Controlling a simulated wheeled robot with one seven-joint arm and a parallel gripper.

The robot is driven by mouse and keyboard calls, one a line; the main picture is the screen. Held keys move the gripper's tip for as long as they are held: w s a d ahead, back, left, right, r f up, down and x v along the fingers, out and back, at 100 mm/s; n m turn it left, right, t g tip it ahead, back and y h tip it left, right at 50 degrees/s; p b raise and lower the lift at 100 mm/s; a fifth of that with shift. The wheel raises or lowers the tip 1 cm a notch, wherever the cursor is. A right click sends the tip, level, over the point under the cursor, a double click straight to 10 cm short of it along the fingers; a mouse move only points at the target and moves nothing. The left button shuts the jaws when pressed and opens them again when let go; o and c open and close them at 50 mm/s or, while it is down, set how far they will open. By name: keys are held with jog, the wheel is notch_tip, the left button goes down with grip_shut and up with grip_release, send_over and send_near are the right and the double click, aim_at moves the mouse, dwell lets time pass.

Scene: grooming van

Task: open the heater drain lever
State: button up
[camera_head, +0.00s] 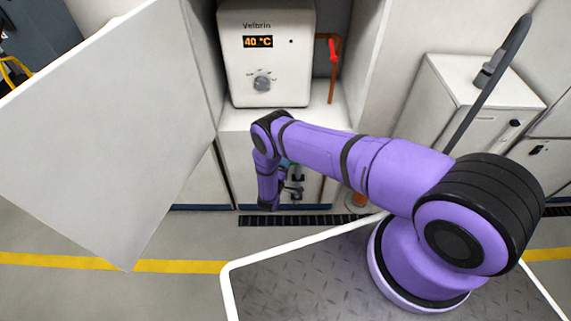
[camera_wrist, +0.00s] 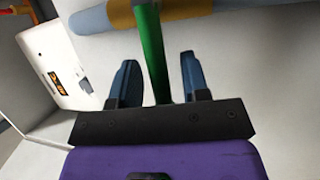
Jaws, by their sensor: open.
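The white heater (camera_head: 266,55) shows 40 °C and has a round knob. A red lever (camera_head: 333,50) sits on a copper pipe at its right. My gripper (camera_head: 296,182) is low in front of the cabinet below the heater, partly hidden by my arm. In the wrist view my gripper (camera_wrist: 157,82) is open, with a green bar (camera_wrist: 151,48) running between its two blue fingers. The bar meets a blue-grey and tan pipe (camera_wrist: 95,18) at the top. I cannot tell whether the fingers touch the bar. The heater also shows tilted in the wrist view (camera_wrist: 58,68).
A large white panel (camera_head: 110,120) stands out at the left. A white cabinet (camera_head: 475,105) with a dark hose (camera_head: 495,75) is at the right. A dark floor grate (camera_head: 300,220) runs along the cabinet base.

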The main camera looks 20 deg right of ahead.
grip_shut()
